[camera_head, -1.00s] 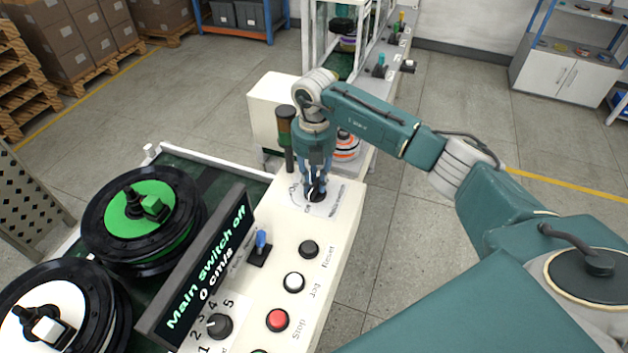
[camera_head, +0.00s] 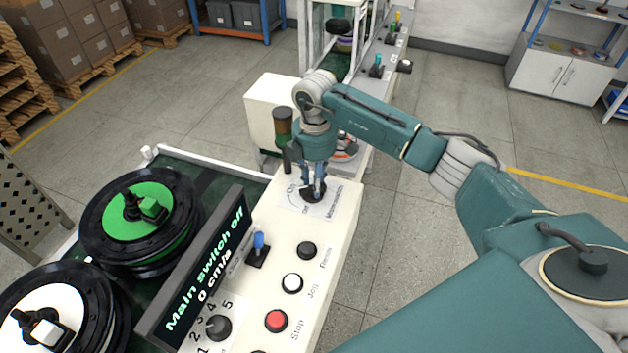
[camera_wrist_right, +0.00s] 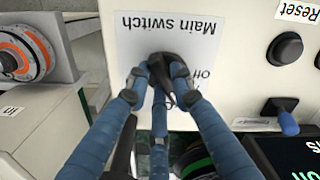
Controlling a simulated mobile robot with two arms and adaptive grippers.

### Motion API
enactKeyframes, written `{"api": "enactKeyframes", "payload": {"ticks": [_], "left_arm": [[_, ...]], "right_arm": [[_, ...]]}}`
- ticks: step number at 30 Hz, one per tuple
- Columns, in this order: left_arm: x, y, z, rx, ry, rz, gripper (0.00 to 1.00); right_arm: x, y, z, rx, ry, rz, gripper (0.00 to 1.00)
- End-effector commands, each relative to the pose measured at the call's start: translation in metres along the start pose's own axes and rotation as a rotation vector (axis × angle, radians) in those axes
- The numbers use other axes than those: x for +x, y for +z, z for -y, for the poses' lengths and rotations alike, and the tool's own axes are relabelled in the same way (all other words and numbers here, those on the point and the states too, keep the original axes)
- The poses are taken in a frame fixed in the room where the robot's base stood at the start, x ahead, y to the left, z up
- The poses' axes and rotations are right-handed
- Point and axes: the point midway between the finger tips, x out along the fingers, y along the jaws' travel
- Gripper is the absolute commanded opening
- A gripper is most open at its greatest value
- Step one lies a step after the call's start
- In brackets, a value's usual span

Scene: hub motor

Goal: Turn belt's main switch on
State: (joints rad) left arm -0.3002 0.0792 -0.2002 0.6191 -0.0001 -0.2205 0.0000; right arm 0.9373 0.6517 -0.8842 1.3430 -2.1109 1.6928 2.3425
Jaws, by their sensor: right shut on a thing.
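The main switch is a black rotary knob (camera_wrist_right: 160,68) on a white label (camera_wrist_right: 200,38) reading "Main switch", on the cream control panel (camera_head: 325,240). My right gripper (camera_head: 314,193) points down at the far end of the panel. In the right wrist view its blue fingers (camera_wrist_right: 158,88) are shut on the knob, which they partly cover. The display (camera_head: 205,262) reads "Main switch off" and "0 cm/s". My left gripper is not in view.
Reset (camera_head: 307,250), jog (camera_head: 292,283) and red stop (camera_head: 276,320) buttons line the panel near the gripper. A blue-tipped lever (camera_head: 259,245) and a speed dial (camera_head: 217,327) are beside the display. A dark signal post (camera_head: 283,135) stands close to my right gripper.

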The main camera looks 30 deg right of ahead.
Motion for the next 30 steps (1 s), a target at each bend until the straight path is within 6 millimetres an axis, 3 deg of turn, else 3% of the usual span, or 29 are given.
{"api": "enactKeyframes", "payload": {"ticks": [15,30], "left_arm": [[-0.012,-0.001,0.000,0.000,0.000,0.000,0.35],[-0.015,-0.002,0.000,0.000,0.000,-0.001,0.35]], "right_arm": [[-0.003,0.001,0.002,0.423,0.005,-0.003,0.00],[-0.003,0.002,0.002,0.570,0.006,-0.004,0.00]]}}
